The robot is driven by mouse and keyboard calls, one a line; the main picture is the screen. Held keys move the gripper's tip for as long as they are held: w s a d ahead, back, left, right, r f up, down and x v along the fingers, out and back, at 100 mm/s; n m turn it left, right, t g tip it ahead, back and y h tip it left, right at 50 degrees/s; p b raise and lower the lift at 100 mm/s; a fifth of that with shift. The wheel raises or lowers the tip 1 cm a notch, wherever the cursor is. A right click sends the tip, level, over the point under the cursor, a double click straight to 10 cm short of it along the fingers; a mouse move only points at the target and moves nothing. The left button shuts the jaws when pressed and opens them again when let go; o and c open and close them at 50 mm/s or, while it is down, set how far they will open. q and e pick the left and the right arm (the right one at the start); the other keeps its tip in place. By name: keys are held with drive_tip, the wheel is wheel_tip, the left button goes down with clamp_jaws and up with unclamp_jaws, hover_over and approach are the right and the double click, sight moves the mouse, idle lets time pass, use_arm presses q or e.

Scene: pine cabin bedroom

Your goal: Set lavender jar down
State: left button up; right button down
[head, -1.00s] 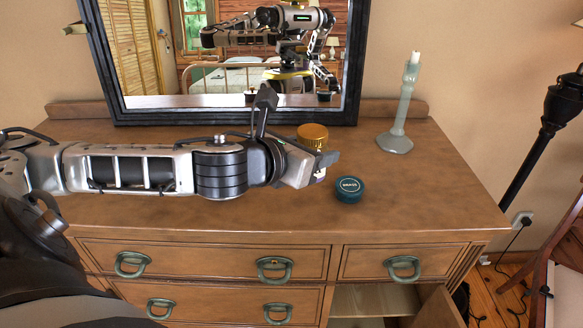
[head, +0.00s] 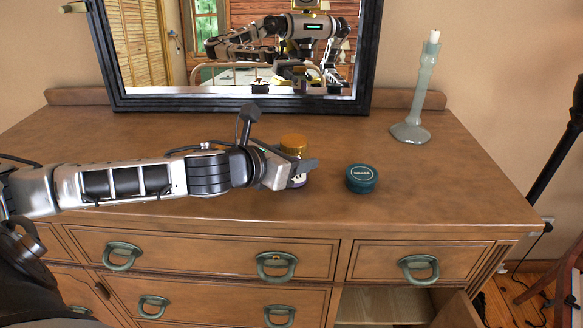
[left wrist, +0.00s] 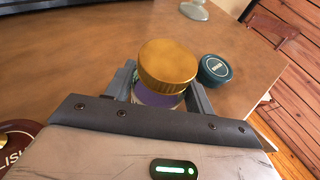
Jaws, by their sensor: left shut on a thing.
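The lavender jar has a ribbed gold lid (head: 293,142) and a purple body, part of which shows below the lid in the left wrist view (left wrist: 158,97). My left gripper (head: 300,172) comes in from the left over the dresser top and is shut on the jar, with one finger on each side of its body. The jar looks upright. Its base is mostly hidden by the gripper, so I cannot tell whether it touches the wood. My right gripper is not in view, apart from an arm in the mirror.
A teal round tin (head: 361,179) stands just right of the jar on the dresser top (head: 440,190). A pale candlestick (head: 415,100) stands at the back right, and a black-framed mirror (head: 240,105) at the back. A dark red lid (left wrist: 18,145) shows at the left wrist view's lower left.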

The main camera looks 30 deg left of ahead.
use_arm(q)
drive_tip(key=shift+r, duration=0.15)
drive_tip(key=shift+f, duration=0.2)
drive_tip(key=o, duration=1.1)
